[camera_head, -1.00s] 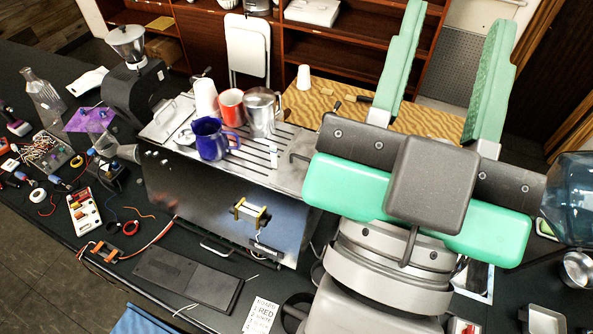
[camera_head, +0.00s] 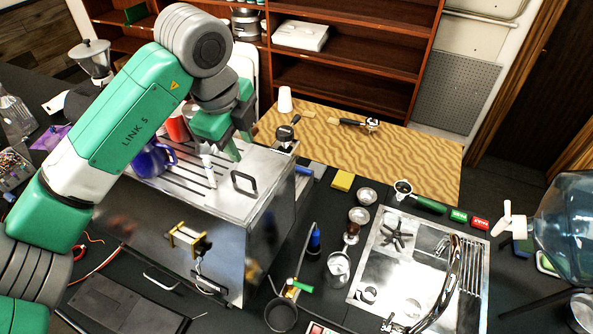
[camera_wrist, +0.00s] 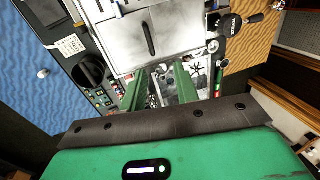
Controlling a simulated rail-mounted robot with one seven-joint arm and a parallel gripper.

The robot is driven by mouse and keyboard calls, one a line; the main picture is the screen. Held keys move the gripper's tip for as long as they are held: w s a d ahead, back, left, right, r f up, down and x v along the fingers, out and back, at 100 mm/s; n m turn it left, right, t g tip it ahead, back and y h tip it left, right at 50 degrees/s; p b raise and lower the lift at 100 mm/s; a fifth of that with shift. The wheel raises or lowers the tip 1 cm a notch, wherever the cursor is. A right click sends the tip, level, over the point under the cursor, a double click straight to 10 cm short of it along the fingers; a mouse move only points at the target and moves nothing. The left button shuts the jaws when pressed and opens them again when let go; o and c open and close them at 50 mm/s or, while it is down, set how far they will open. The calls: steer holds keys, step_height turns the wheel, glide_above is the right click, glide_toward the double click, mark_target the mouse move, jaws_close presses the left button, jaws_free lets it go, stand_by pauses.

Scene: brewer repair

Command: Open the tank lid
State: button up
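The brewer is a metal box, and its tank lid (camera_head: 262,170) is the flat silver panel at the right end of its top. It looks shut and flush. A dark bar handle (camera_head: 244,182) stands on the lid, and it also shows in the wrist view (camera_wrist: 150,40). My gripper (camera_head: 241,148) hangs above the brewer's top, just behind the handle in the head view and apart from it. In the wrist view its two green fingers (camera_wrist: 160,70) are spread with nothing between them.
A sink plate (camera_head: 385,270) lies to the right.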

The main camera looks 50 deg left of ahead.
mark_target(243, 174)
steer(key=shift+g, duration=0.3)
steer(key=x, duration=0.2)
steer(key=s+x, duration=0.1)
steer(key=x, duration=0.5)
steer(key=shift+s+a+f+p, duration=0.2)
steer(key=shift+s+a+p, duration=0.15)
steer(key=shift+a, duration=0.05)
steer(key=shift+c, duration=0.2)
jaws_close()
